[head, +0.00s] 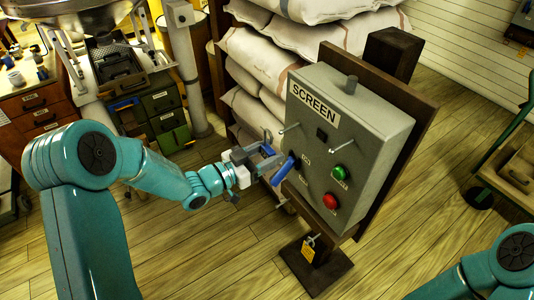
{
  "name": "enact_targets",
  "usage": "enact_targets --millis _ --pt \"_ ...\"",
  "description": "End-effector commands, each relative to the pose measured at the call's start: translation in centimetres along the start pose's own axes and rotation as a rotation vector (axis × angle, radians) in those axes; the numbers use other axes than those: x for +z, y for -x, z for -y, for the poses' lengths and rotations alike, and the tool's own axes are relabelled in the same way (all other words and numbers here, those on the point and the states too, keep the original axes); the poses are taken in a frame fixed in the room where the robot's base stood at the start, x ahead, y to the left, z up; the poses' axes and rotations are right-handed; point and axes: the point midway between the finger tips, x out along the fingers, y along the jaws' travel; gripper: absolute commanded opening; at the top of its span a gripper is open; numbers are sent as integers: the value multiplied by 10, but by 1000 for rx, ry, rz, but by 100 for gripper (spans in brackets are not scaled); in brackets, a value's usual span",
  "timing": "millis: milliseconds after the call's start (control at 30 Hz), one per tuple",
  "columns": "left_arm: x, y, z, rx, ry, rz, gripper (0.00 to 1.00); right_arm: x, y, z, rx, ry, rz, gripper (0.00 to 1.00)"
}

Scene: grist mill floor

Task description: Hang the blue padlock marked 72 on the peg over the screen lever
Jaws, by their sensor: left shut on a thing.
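The grey control box (348,150) labelled SCREEN stands on a post in the middle. Its blue lever (284,171) sticks out of the front face at the left. A thin pale peg (290,128) juts out above the lever. My left gripper (266,157) is just left of the box, near the lever and below the peg's height. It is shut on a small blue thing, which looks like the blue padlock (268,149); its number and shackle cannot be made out. My right arm shows at the lower right, but its gripper is out of view.
The box carries a green button (338,173) and a red button (330,200). A yellow tag (308,251) hangs below the box. White sacks (262,62) are stacked behind it. A drawer cabinet (160,103) stands at left. Open plank floor lies in front.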

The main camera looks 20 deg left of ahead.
Motion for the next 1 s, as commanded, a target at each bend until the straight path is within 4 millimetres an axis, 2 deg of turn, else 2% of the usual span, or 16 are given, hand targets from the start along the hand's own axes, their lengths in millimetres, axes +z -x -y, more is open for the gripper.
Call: enact_targets --millis 1000 --pt "-1 -5 0 0 -1 -2 24 0 -8 -3 0 0 0 43"
